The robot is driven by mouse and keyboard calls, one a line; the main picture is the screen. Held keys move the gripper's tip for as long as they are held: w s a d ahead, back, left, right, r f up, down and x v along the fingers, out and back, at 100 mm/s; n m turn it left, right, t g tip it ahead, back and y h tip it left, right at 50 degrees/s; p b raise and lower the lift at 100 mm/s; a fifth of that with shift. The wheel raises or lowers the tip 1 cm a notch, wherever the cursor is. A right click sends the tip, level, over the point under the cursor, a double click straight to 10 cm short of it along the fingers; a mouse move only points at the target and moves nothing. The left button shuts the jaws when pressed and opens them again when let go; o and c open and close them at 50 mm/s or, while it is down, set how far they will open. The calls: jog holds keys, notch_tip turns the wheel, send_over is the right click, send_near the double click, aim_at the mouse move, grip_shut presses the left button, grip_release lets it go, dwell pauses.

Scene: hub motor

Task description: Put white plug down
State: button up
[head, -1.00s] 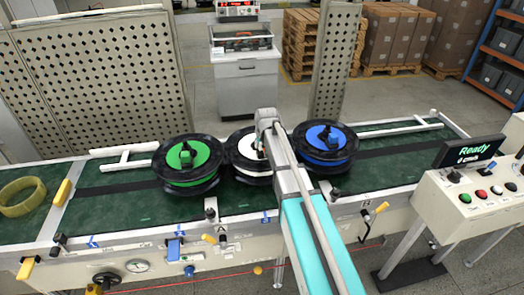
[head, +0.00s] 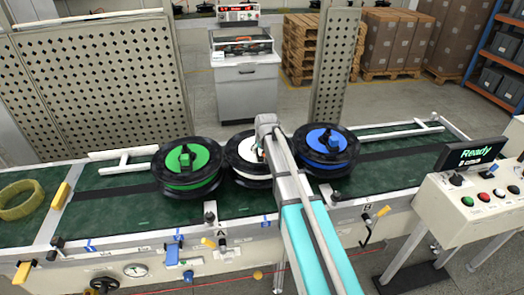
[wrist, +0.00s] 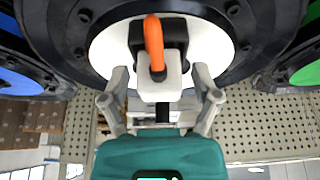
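The white plug (wrist: 161,82) with an orange part on it sits at the black centre of the hub with the white disc (wrist: 110,45). In the head view this middle hub (head: 248,178) stands on the conveyor, partly hidden by my arm. My gripper (wrist: 161,78) is open, with one finger on each side of the plug and a visible gap on both sides. In the head view my arm reaches over the hub, and the fingers and plug cannot be made out there.
A hub with a green disc (head: 187,166) stands close on the left and one with a blue disc (head: 325,150) on the right. A yellow ring (head: 20,200) lies on the conveyor's left end. A control panel (head: 482,195) reading "Ready" stands at right.

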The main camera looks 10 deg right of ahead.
jog(key=shift+r, duration=0.1)
dwell(0.3)
jog(key=p+v, duration=1.1)
jog(key=v, duration=0.1)
dwell(0.6)
dwell(0.5)
jog(key=s+f+g, duration=0.1)
jog(key=s+g, duration=0.3)
jog(key=s, duration=2)
jog(key=shift+s+f+g, duration=0.15)
jog(key=shift+s+g, duration=0.1)
jog(key=shift+g, duration=0.05)
jog(key=shift+a, duration=0.1)
